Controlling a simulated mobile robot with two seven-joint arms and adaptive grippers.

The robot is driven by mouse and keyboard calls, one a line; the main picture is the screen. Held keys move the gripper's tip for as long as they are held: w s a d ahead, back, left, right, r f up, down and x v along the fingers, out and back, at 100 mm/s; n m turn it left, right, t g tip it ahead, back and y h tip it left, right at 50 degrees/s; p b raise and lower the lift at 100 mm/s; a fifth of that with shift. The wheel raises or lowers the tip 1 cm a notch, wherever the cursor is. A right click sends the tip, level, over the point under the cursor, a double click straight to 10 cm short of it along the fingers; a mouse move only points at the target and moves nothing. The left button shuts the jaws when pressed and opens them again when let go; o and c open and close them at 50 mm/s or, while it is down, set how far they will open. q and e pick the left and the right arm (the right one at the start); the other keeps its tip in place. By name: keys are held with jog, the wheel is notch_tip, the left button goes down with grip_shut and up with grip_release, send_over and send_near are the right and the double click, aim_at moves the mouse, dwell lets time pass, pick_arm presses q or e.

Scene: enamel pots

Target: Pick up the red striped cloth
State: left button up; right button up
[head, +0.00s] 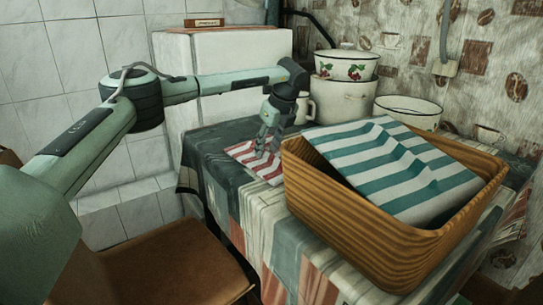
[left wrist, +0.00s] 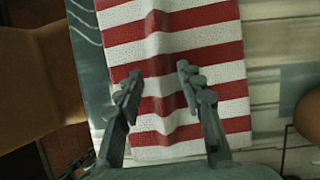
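The red and white striped cloth (head: 258,163) lies on the table, left of the wooden basket. In the left wrist view the cloth (left wrist: 187,45) fills the upper middle and has a raised fold running along it. My left gripper (head: 264,150) is over the cloth and points down at it. In the left wrist view its two fingers (left wrist: 159,84) are apart, one on each side of the fold, with nothing held between them. I cannot tell whether the fingertips touch the cloth. My right gripper is not in view.
The wooden basket (head: 352,232) with a teal striped cloth (head: 395,168) stands close to the right of my left gripper. Enamel pots (head: 345,66) stand behind. A brown chair seat (head: 170,262) is at the front left. The patterned tablecloth (head: 210,150) is bare left of the red cloth.

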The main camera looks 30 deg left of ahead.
pick_arm(q)
jog(key=shift+f, duration=0.25)
grip_shut()
jog(key=shift+r, duration=0.1)
